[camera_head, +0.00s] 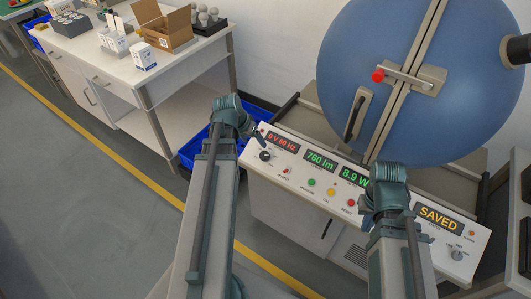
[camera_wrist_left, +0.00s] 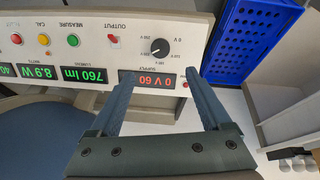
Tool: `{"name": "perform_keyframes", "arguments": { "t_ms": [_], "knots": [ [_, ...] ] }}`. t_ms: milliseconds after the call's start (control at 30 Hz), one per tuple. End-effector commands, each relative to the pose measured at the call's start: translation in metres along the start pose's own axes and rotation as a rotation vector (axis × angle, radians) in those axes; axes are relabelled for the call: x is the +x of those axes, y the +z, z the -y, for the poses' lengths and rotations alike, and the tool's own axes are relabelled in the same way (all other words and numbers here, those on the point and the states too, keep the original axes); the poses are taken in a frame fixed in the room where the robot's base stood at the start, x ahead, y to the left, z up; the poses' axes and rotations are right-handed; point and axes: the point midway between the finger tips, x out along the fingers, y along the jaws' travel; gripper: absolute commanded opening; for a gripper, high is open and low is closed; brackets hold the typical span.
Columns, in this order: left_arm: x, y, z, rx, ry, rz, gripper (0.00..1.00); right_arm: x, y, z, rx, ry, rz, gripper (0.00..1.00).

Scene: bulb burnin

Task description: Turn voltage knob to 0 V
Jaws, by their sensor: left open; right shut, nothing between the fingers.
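The black voltage knob (camera_head: 265,155) is at the left end of the console's sloped panel, below the red supply display (camera_head: 283,142). In the left wrist view the knob (camera_wrist_left: 160,47) lies just beyond my fingertips, roughly centred between them, and the display (camera_wrist_left: 156,80) seems to read 0 V 60, partly cut off by a finger. The knob's exact pointer angle is hard to tell. My left gripper (camera_head: 251,132) is open and empty over the panel's left end; its spread fingers show in the wrist view (camera_wrist_left: 158,74). My right gripper (camera_head: 385,208) is shut and empty above the panel's right half.
A blue integrating sphere (camera_head: 415,70) with a red-knobbed latch stands behind the panel. Green, yellow and red buttons (camera_head: 330,192) and a SAVED display (camera_head: 438,218) sit on the panel. A blue crate (camera_head: 196,148) is left of the console. A workbench (camera_head: 120,75) holds boxes and bulbs.

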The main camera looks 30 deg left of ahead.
Motion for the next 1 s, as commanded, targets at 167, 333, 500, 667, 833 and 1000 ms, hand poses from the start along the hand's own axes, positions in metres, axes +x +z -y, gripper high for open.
{"name": "perform_keyframes", "arguments": {
  "t_ms": [167,333,500,667,833,1000],
  "knots": [
    [0.001,0.000,0.002,-0.001,-0.001,-0.002,0.82,0.001,0.000,0.000,0.000,0.000,0.000,0.00],
    [0.007,0.001,0.002,-0.001,0.000,-0.001,0.82,0.007,0.000,0.001,0.000,0.000,0.000,0.00],
    [0.024,0.001,0.002,0.000,0.000,-0.001,0.82,0.022,-0.001,0.002,0.000,0.000,0.000,0.00],
    [0.046,0.002,0.002,0.000,0.000,-0.001,0.82,0.043,-0.003,0.004,0.000,0.000,0.000,0.00],
    [0.072,0.002,0.002,0.000,0.000,0.000,0.82,0.066,-0.004,0.006,-0.001,0.000,0.000,0.00],
    [0.097,0.002,0.002,0.001,0.000,0.000,0.82,0.090,-0.005,0.009,-0.001,0.000,0.000,0.00]
  ]
}}
